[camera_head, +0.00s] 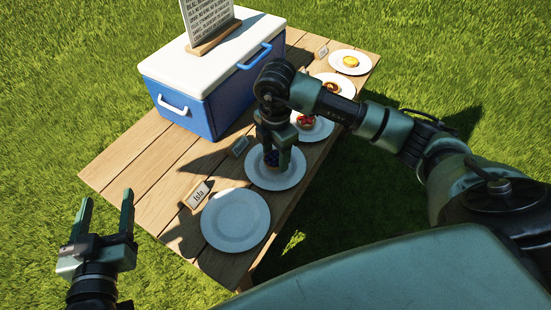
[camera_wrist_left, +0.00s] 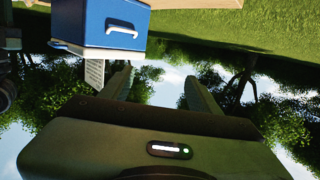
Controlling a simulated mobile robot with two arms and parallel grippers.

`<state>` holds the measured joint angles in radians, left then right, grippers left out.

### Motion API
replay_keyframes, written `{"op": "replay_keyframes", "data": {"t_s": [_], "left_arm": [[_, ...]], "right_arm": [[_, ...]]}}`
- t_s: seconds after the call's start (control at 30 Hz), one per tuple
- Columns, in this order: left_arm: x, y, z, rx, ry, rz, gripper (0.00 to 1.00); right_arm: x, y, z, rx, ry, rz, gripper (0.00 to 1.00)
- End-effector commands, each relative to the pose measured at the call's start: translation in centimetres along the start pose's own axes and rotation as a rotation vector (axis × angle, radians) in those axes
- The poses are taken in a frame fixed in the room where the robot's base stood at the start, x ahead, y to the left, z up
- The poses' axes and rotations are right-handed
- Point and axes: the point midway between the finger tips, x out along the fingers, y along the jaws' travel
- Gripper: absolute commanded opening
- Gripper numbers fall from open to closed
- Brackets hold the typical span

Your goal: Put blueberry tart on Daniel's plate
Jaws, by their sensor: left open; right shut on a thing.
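The blueberry tart (camera_head: 271,160), dark blue on top, is between the fingers of my right gripper (camera_head: 277,158). The gripper points down and is shut on it, over a white plate (camera_head: 262,182), second from the near end. Whether the tart touches this plate is hard to tell. A card (camera_head: 240,146) stands beside that plate; its name is too small to read, so I cannot tell which plate is Daniel's. My left gripper (camera_head: 106,202) is open and empty, off the table's left side; its fingers also show in the left wrist view (camera_wrist_left: 156,88).
The nearest plate (camera_head: 235,220) is empty, with a card (camera_head: 198,195) reading "Isla". Further plates hold a red-topped tart (camera_head: 306,121), a brown pastry (camera_head: 331,87) and a yellow pastry (camera_head: 350,62). A blue cooler (camera_head: 208,105) with a sign (camera_head: 208,20) on its lid stands behind.

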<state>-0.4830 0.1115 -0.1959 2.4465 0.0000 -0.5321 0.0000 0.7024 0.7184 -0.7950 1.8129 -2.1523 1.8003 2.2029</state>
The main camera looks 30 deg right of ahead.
Motion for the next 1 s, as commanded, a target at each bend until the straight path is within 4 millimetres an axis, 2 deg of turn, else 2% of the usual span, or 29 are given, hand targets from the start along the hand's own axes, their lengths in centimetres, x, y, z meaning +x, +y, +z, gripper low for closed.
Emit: {"op": "replay_keyframes", "data": {"t_s": [0.03, 0.2, 0.57, 0.6, 0.63, 1.0], "left_arm": [[0.1, 0.1, -0.6, -0.001, 0.041, 0.003, 0.62], [0.2, 0.3, -2.3, -0.002, 0.120, 0.007, 0.62], [0.1, 0.4, -2.6, -0.002, 0.139, 0.008, 0.62], [0.1, 0.4, -2.8, -0.002, 0.145, 0.009, 0.62], [0.1, 0.4, -2.8, -0.002, 0.145, 0.009, 0.62], [0.1, 0.4, -2.8, -0.002, 0.137, 0.009, 0.62]], "right_arm": [[0.8, 0.0, 0.0, 0.000, 0.000, -0.001, 0.13], [1.7, 0.0, 0.0, -0.001, -0.001, 0.000, 0.13], [1.9, 0.0, 0.0, -0.001, -0.001, 0.001, 0.13], [1.9, 0.0, 0.0, -0.001, -0.001, 0.001, 0.59], [1.9, 0.0, 0.0, -0.001, -0.001, 0.001, 0.62], [1.6, 0.0, 0.0, -0.001, 0.000, 0.001, 0.62]]}}
